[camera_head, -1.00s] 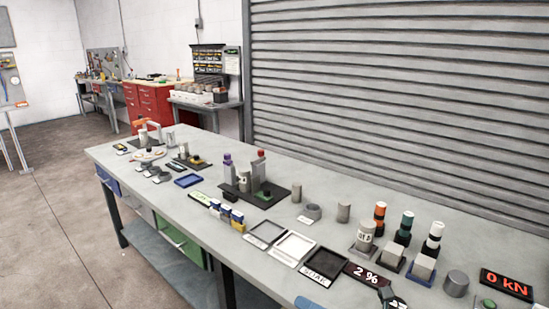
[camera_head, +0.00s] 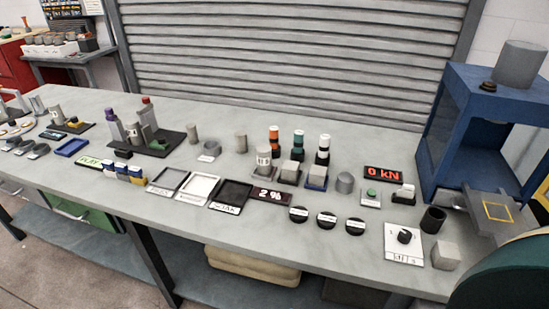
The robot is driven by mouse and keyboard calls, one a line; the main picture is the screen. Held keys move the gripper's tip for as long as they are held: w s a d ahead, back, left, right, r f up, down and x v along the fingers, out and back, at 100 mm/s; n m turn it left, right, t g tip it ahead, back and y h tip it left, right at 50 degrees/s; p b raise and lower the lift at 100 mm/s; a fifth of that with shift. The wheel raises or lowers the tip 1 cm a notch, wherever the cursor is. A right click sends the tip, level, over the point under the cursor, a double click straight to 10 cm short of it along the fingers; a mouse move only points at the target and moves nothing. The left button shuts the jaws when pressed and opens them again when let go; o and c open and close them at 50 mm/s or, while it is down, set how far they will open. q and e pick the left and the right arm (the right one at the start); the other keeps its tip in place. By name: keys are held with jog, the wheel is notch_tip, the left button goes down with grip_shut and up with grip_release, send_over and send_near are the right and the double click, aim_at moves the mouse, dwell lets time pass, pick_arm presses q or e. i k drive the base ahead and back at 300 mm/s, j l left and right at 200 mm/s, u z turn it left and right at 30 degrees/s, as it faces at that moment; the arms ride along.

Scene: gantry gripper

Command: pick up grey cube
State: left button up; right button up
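A plain light grey cube (camera_head: 446,256) sits on the table near its front right edge, beside a white panel with a black knob (camera_head: 404,237). Two more light grey cube-like blocks stand further back near the table's middle: one on a dark base (camera_head: 290,170) and one on a blue base (camera_head: 318,171). The frames do not show which cube is the one named. Neither of my grippers is in view.
A blue press-like frame (camera_head: 451,125) stands at the right. A dark cup (camera_head: 433,219) is behind the front cube. A large dark green rounded shape (camera_head: 510,275) fills the lower right corner; I cannot tell what it is. Shallow trays (camera_head: 231,196) lie toward the middle.

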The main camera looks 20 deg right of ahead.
aim_at(290, 169)
jog(key=i+j, duration=0.2)
jog(key=i+j+z, duration=0.15)
jog(key=z, duration=0.25)
jog(key=i+j+z, duration=0.15)
jog(key=j+z, duration=0.15)
jog(key=z, duration=0.15)
jog(key=i+z, duration=0.15)
jog(key=z, duration=1.35)
jog(key=i+j, duration=0.2)
jog(key=i+z, duration=0.05)
jog(key=i, duration=0.05)
